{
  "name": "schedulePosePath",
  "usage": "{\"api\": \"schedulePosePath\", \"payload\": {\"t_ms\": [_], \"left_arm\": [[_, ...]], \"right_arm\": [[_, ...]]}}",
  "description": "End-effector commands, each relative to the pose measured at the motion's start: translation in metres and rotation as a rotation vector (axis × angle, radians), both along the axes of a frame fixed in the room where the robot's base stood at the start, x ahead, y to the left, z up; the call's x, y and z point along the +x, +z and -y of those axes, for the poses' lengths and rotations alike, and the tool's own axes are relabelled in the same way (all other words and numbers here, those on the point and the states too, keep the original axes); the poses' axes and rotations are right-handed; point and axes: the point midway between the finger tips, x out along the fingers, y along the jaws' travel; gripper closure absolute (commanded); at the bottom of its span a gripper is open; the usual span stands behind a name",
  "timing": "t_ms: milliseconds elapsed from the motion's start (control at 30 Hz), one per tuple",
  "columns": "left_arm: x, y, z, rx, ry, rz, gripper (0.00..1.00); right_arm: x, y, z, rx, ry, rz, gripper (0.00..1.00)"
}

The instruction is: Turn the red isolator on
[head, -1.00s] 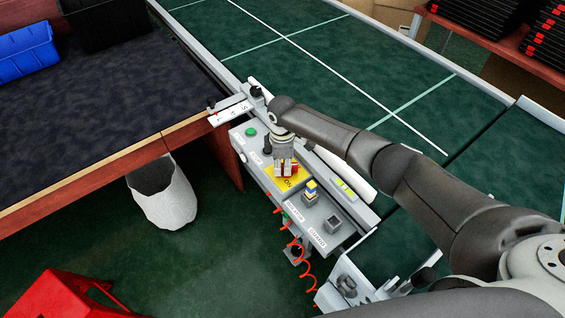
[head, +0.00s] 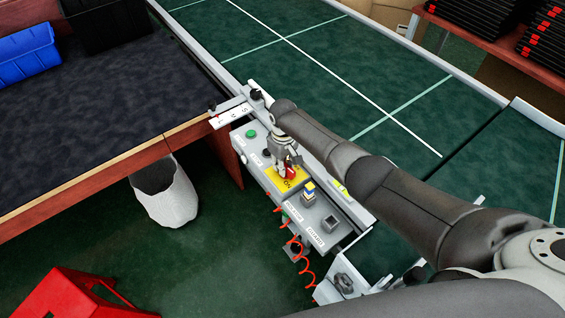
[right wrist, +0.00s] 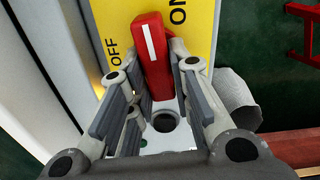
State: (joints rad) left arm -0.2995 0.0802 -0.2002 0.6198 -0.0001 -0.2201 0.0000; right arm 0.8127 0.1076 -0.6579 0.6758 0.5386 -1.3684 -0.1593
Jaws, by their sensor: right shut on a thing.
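The red isolator (head: 290,172) is a rotary handle on a yellow plate (head: 271,181) on the grey control box. In the right wrist view the red handle (right wrist: 152,58) has a white line and stands nearly upright in the picture, leaning slightly left. It lies between the printed OFF on its left and ON on its right, on the yellow plate (right wrist: 200,30). My right gripper (head: 287,168) points down at the handle. Its fingers (right wrist: 155,95) are on both sides of the handle's near end, shut on it. My left gripper is not in view.
A red coiled cable (head: 294,241) hangs in front. The green conveyor (head: 330,70) runs behind; a white bin (head: 167,195) stands below the table.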

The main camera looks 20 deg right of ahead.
Motion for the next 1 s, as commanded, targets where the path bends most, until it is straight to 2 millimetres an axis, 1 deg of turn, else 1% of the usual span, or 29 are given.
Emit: {"api": "schedulePosePath", "payload": {"t_ms": [100,333,833,867,1000], "left_arm": [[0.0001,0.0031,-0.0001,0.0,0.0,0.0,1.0],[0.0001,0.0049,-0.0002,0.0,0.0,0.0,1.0],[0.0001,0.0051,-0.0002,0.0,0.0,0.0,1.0],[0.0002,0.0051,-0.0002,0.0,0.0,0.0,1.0],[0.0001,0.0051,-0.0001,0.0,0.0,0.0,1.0]], "right_arm": [[0.0006,0.0014,0.0004,0.001,-0.057,0.0,1.0],[0.0013,0.0011,0.0015,0.0,-0.119,0.001,1.0],[0.0019,0.0011,0.0016,0.001,-0.139,0.003,1.0],[0.0019,0.0011,0.0016,0.001,-0.139,0.003,0.78],[0.0018,0.001,0.0017,0.001,-0.137,0.003,0.6]]}}
